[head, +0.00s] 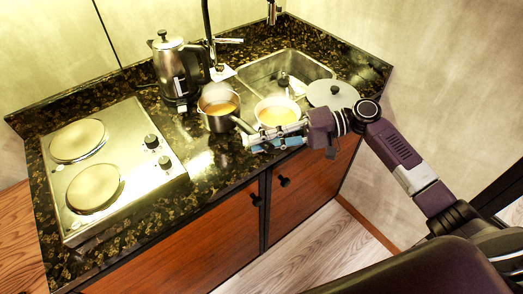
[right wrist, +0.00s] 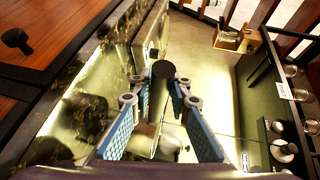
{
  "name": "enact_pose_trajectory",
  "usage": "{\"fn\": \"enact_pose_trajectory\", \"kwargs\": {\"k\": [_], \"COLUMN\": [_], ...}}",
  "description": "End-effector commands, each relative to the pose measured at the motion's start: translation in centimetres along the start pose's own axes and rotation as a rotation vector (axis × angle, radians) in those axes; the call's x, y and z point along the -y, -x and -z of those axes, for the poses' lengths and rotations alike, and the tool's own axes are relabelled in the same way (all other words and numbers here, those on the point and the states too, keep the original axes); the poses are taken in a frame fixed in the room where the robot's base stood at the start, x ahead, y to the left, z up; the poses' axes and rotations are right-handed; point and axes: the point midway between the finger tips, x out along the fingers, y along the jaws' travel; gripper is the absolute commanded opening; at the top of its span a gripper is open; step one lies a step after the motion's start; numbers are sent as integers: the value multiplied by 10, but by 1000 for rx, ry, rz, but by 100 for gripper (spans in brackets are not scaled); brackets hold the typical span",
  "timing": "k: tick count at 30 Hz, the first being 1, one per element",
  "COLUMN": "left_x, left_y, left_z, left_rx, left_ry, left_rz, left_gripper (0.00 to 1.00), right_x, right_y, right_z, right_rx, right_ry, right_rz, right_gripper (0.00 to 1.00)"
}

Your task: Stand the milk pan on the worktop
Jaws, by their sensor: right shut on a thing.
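The milk pan (head: 218,107), a small metal pan with something yellowish inside, shows upright in the head view between the kettle and a pale bowl. Its dark handle points toward my right gripper (head: 250,139). In the right wrist view the handle (right wrist: 160,88) lies between the two blue-padded fingers of my right gripper (right wrist: 160,115), which is shut on it. The pan is over the dark speckled worktop (head: 215,168); I cannot tell whether its base touches. My left gripper is not in view.
A steel kettle (head: 174,72) stands behind the pan. A two-plate hob (head: 110,165) is at left. The pale bowl (head: 278,112) is close on the right, before the sink (head: 262,75). A grey lid-like disc (head: 333,94) lies farther right. The front worktop beside the hob is clear.

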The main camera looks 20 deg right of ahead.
Motion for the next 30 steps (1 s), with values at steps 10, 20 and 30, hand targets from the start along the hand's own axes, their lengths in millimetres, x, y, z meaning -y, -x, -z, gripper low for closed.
{"fn": "enact_pose_trajectory", "kwargs": {"k": [10,20,30], "left_x": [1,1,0], "left_y": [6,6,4], "left_z": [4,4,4], "left_rx": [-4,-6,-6], "left_ry": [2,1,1], "left_rz": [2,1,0], "left_gripper": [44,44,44], "right_x": [-37,-42,-47], "right_y": [-8,-10,-10], "right_z": [-2,-2,-3], "right_rx": [-1,-1,1], "right_ry": [2,5,-1], "right_rz": [5,5,0], "right_gripper": [0,0,34]}}
